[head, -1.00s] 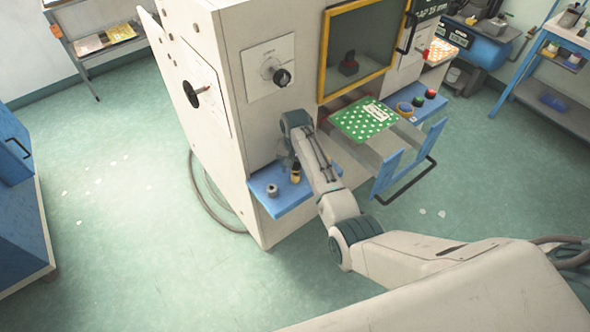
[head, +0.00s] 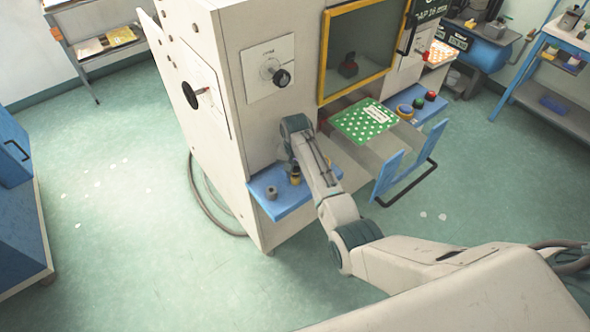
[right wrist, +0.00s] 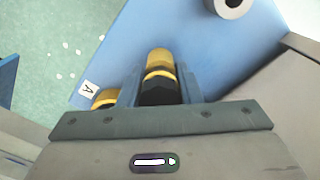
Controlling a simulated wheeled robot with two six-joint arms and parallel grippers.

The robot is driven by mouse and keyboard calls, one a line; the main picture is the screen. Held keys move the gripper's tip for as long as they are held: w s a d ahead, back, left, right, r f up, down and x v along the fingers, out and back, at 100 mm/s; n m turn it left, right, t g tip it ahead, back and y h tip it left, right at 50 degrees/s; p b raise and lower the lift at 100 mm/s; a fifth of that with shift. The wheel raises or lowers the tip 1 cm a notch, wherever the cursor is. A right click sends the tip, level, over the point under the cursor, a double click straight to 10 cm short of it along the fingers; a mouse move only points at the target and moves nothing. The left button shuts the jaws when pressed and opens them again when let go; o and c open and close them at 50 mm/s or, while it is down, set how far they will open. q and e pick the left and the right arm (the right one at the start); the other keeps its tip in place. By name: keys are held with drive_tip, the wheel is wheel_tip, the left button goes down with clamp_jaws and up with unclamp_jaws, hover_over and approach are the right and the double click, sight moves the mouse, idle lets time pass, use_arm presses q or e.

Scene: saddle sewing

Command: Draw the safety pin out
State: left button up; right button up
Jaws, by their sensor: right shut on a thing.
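My right gripper (right wrist: 162,88) is shut on a black and yellow cylindrical thing (right wrist: 159,58), which sticks out past the fingers over the blue shelf. In the head view, a small yellow and black part (head: 296,176) shows beside my right gripper, whose fingers are mostly hidden by its wrist. I cannot tell for sure which thing is the safety pin. A thin reddish-tipped rod (head: 201,91) sticks out by a dark round hole on the machine's left side panel, apart from the gripper. My left gripper is not in view.
A green dotted board (head: 364,120) sits on the drawer (head: 385,165) to the right. Floor left of the machine is open.

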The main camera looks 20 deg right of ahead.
drive_tip(key=shift+w+r, duration=0.1)
drive_tip(key=shift+r, duration=0.3)
drive_tip(key=shift+r+p, duration=0.7)
drive_tip(key=shift+p, duration=0.3)
drive_tip(key=shift+r, duration=0.1)
drive_tip(key=shift+r, duration=0.9)
drive_tip(key=shift+r, duration=0.2)
drive_tip(key=shift+r, duration=1.9)
